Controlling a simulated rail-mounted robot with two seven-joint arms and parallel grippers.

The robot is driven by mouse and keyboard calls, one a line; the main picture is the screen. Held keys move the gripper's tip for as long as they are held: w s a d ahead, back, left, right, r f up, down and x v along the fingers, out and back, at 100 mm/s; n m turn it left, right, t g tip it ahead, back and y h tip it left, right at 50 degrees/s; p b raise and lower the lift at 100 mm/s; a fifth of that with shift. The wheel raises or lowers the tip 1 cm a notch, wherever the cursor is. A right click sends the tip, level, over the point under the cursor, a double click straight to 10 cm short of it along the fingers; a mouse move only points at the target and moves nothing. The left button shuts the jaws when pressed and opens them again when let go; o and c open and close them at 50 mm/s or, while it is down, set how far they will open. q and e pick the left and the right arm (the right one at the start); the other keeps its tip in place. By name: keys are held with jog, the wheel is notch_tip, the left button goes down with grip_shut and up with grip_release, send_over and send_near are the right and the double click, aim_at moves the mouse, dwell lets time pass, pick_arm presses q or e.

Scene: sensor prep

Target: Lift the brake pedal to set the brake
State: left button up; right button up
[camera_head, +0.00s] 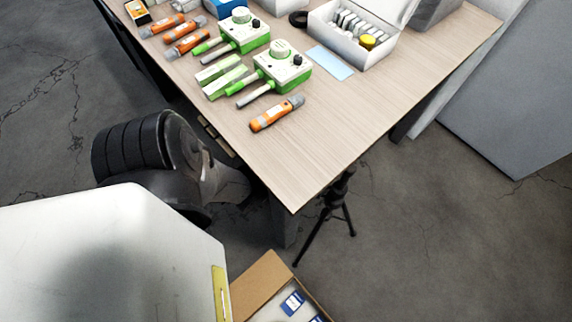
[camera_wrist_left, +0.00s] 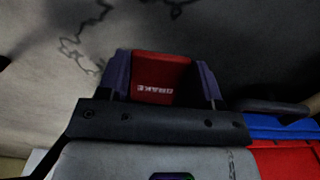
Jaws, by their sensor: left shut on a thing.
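The red brake pedal (camera_wrist_left: 158,88), marked with the word BRAKE upside down in this picture, shows in the left wrist view. My left gripper (camera_wrist_left: 163,76) has one dark purple finger on each side of the pedal and is shut on it. The pedal's mounting and how far it is raised are hidden. The head view shows neither the pedal nor my left gripper. My right gripper is in no view.
Blue (camera_wrist_left: 280,126) and red (camera_wrist_left: 288,158) surfaces lie right of the gripper in the wrist view. The head view shows a wooden table (camera_head: 330,140) with green instruments (camera_head: 283,66), an orange tool (camera_head: 276,113) and a white case (camera_head: 375,50). A cardboard box (camera_head: 262,283) and tripod (camera_head: 336,212) stand below.

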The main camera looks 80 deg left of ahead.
pick_arm(q)
jog(key=shift+w+r, duration=0.1)
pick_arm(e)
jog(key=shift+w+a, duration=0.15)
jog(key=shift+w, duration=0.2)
pick_arm(q)
jog(key=o, duration=1.3)
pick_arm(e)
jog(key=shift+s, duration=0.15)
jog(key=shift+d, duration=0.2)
